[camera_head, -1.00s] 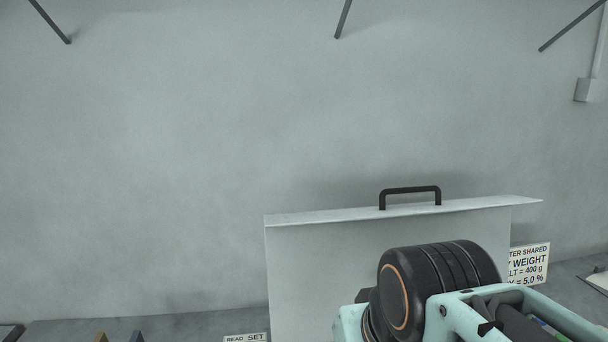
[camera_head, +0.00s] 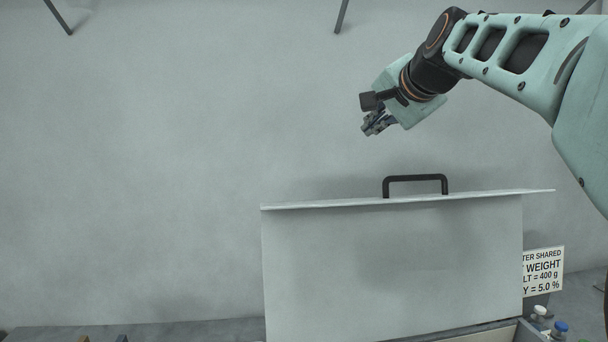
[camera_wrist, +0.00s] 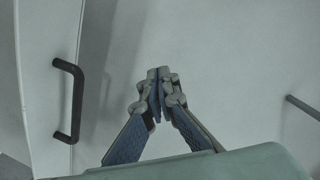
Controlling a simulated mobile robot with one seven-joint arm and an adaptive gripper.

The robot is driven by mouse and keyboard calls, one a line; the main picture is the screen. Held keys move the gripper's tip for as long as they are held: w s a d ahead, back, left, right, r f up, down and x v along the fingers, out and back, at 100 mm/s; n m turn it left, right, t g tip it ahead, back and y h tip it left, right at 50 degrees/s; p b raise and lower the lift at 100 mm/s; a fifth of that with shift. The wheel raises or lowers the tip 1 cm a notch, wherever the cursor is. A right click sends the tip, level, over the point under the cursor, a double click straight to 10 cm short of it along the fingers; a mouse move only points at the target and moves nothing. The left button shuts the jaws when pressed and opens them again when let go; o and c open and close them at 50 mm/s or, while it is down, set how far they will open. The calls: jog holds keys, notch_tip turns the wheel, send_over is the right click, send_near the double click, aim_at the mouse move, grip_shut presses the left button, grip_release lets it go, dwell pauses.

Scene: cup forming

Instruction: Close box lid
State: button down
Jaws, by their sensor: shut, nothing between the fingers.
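The box lid (camera_head: 390,265) stands raised, a pale grey panel with a flanged top edge. A black bar handle (camera_head: 415,179) sits on that edge. A bit of the box rim (camera_head: 480,331) shows below the lid at the bottom of the head view; the rest of the box is out of view. My gripper (camera_head: 370,129) is shut and empty, above the lid's top edge and a little left of the handle. In the wrist view the shut fingertips (camera_wrist: 158,76) point toward the wall, and the handle (camera_wrist: 70,101) is to their left, apart from them.
A printed sign (camera_head: 543,270) stands right of the lid. Small vials with white and blue caps (camera_head: 561,327) are at the lower right. The grey wall (camera_head: 150,170) is behind, and the space left of the lid is free.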

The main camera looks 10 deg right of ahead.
jog(key=s+d+n+g+p, duration=0.3)
jog(key=n+g+p, duration=0.2)
jog(key=n+p, duration=0.6)
jog(key=w+f, duration=0.1)
jog(key=f, duration=0.1)
jog(key=w+f+n+b, duration=0.1)
jog(key=f, duration=0.2)
jog(key=w+f+n+b, duration=0.1)
jog(key=f, duration=0.2)
jog(key=shift+w+d, duration=0.1)
jog(key=shift+d, duration=0.15)
jog(key=shift+s+f, duration=0.25)
jog(key=shift+s, duration=0.1)
dwell(0.5)
